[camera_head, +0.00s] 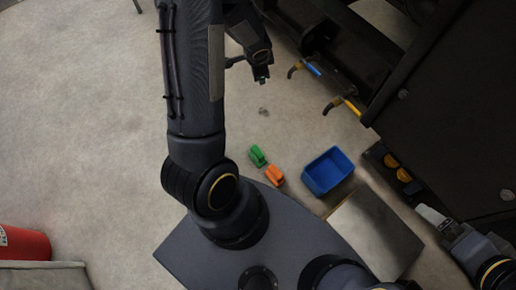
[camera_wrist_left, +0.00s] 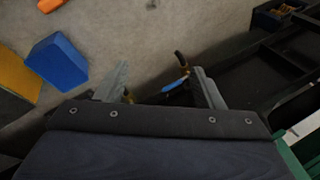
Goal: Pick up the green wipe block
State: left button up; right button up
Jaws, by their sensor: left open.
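The green wipe block (camera_head: 257,155) lies on the concrete floor in the head view, near the front edge of my base. It touches or nearly touches an orange block (camera_head: 274,175) to its lower right. My left gripper (camera_head: 262,77) is above the floor, well up the picture from the green block. In the left wrist view, its two fingers (camera_wrist_left: 163,88) stand apart with nothing between them. The green block does not show in that view. My right gripper (camera_head: 430,215) is at the lower right of the head view; its jaw opening is unclear.
A blue bin (camera_head: 327,171) stands right of the blocks, beside a flat grey-brown panel (camera_head: 375,232). Dark machinery with blue and yellow handles (camera_head: 343,105) fills the right. The floor left of the blocks is clear.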

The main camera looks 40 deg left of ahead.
pick_arm(q)
notch_tip(320, 180, down, 18)
jog(key=m+g+b, duration=0.1)
jog(key=m+b, duration=0.4)
jog(key=m+g+h+b, duration=0.2)
jog(key=m+g+b, duration=0.1)
jog(key=m+b, duration=0.5)
send_near(258, 151)
jog(key=f, duration=0.6)
jog(key=shift+s+a+f, duration=0.2)
jog(key=shift+f, duration=0.15)
notch_tip(258, 151, down, 6)
jog(key=b, duration=0.3)
jog(key=shift+r+b, duration=0.2)
jog(key=shift+b, duration=0.2)
jog(key=shift+r, duration=0.1)
pick_arm(e)
notch_tip(258, 151, down, 19)
